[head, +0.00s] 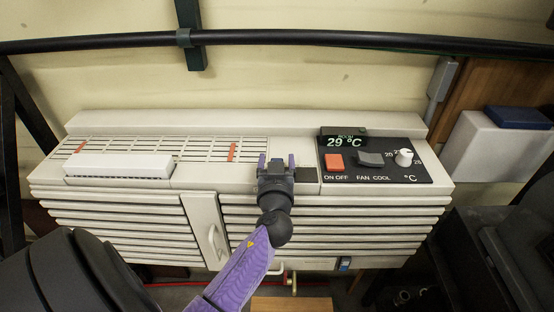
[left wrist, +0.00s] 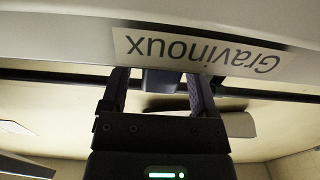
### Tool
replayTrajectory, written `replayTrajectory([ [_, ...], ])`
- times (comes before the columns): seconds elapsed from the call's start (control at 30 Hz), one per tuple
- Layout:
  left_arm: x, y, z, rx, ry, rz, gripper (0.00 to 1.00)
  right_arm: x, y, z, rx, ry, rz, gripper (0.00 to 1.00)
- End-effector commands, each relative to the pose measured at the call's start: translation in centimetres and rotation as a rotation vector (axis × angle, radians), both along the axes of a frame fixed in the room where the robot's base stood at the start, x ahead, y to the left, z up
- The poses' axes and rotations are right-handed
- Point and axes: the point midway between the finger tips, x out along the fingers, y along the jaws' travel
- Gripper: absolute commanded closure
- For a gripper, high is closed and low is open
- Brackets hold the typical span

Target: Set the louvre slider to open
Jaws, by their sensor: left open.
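My left gripper (head: 276,160) is over the top, just right of the grille and left of the dark control panel. Its two fingers are apart. A small dark block, which looks like the slider's knob (left wrist: 162,80), shows between the fingers in the left wrist view (left wrist: 160,92). I cannot tell whether they touch it. The slider's track and its marks are hidden or too small to read. My right gripper is not in view.
The control panel (head: 380,176) carries a red switch (head: 334,162), a grey rocker (head: 370,159), a white dial (head: 404,157) and a display reading 29 °C. A white block (head: 118,165) lies on the grille's left. A dark pipe (head: 300,38) crosses behind. A "Gravinoux" label (left wrist: 200,52) is close by.

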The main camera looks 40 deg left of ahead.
Motion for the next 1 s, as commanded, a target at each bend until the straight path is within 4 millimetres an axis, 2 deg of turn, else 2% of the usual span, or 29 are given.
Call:
replayTrajectory([
  [0.17, 0.01, 0.0, -0.02, 0.0, 0.0, 0.0, 0.24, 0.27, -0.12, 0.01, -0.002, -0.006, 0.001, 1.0],
  [0.53, -0.02, -0.03, -0.02, 0.001, 0.001, -0.001, 1.0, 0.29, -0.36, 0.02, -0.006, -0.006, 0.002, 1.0],
  [1.0, -0.01, -0.03, -0.02, 0.001, 0.001, -0.001, 1.0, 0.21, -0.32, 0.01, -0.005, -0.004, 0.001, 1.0],
])
